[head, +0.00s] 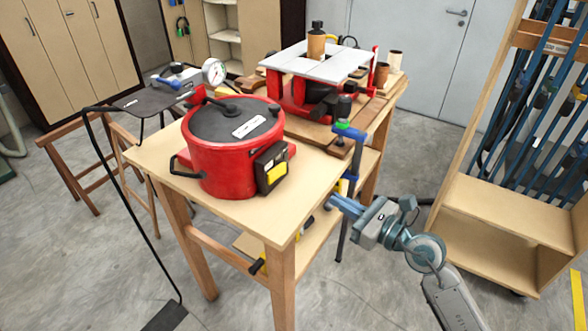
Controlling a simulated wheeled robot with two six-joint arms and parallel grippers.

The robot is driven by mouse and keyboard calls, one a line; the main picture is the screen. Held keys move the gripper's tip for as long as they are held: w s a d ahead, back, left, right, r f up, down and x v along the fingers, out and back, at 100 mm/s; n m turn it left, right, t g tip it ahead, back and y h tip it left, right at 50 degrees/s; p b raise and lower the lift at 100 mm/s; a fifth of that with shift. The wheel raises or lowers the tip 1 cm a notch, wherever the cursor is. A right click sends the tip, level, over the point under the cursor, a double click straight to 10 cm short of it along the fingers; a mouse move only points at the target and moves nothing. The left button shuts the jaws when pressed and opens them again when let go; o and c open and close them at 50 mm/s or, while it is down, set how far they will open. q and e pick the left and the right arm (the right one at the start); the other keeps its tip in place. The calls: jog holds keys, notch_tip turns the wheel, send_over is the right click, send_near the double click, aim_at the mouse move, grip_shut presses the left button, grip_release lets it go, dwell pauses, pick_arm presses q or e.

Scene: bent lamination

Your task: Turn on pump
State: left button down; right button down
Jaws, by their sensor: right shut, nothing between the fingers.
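A small device with a round white dial gauge (213,72), which looks like the pump (180,82), sits on a dark-topped stand (140,100) at the back left, behind a red pot. I cannot make out its switch or whether it is running. The red pot (215,160) stands on the wooden table, with a black lid and a black box with a yellow part (271,174) on its right side. My right gripper (334,201) is shut and empty, just off the table's right side, apart from the pump and the pot. My left gripper is not in view.
The wooden table (150,160) also bears a red machine with a pale top (318,64) and a brown bottle (316,44). A blue clamp (349,133) stands at its right edge. A wooden rack (510,215) is at right.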

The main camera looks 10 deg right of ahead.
jog(key=p, duration=0.5)
send_near(284, 169)
jog(key=x, duration=0.6)
jog(key=shift+w+a, duration=0.25)
jog(key=shift+w, duration=0.1)
